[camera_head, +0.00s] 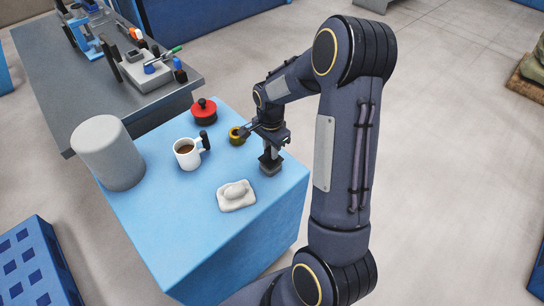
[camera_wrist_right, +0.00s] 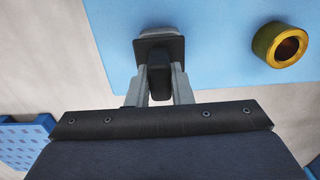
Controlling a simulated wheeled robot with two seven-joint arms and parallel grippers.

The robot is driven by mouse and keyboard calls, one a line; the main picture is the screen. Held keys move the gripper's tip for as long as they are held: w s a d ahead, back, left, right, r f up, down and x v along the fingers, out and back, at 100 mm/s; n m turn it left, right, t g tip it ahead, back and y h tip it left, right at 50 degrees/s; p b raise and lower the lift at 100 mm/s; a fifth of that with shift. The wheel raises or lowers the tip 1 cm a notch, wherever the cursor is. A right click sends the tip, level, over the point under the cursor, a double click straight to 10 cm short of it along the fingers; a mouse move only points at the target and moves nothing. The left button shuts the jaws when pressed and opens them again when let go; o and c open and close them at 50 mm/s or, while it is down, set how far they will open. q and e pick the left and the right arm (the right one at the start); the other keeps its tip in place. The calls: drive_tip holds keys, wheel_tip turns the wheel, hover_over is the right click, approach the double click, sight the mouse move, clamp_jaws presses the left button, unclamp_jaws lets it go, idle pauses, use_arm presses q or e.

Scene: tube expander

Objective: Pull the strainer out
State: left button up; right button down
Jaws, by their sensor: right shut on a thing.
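My right gripper (camera_head: 271,150) is over the right side of the blue table, its fingers pointing down. It is shut on the black handle of a dark grey piece (camera_head: 270,167) with a square plate. In the right wrist view, the handle (camera_wrist_right: 158,80) is between the two grey fingers, and the square plate (camera_wrist_right: 160,48) is just beyond them. I cannot tell whether this piece is the strainer or whether it touches the table. Nothing else in view is clearly a strainer. My left gripper is not in view.
On the blue table (camera_head: 185,246) are a grey cylinder (camera_head: 108,152), a white mug (camera_head: 187,154) of brown liquid, a red-topped pot (camera_head: 204,110), a brass ring (camera_head: 236,135) near the gripper and a white dish (camera_head: 237,203). A grey bench (camera_head: 135,103) with tools stands behind.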

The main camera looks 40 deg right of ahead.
drive_tip(key=shift+r+p, duration=0.45)
drive_tip(key=shift+r, duration=0.25)
idle(0.3)
wheel_tip(320, 180, up, 9)
drive_tip(key=p, duration=0.7)
drive_tip(key=shift+r, duration=0.2)
idle(0.8)
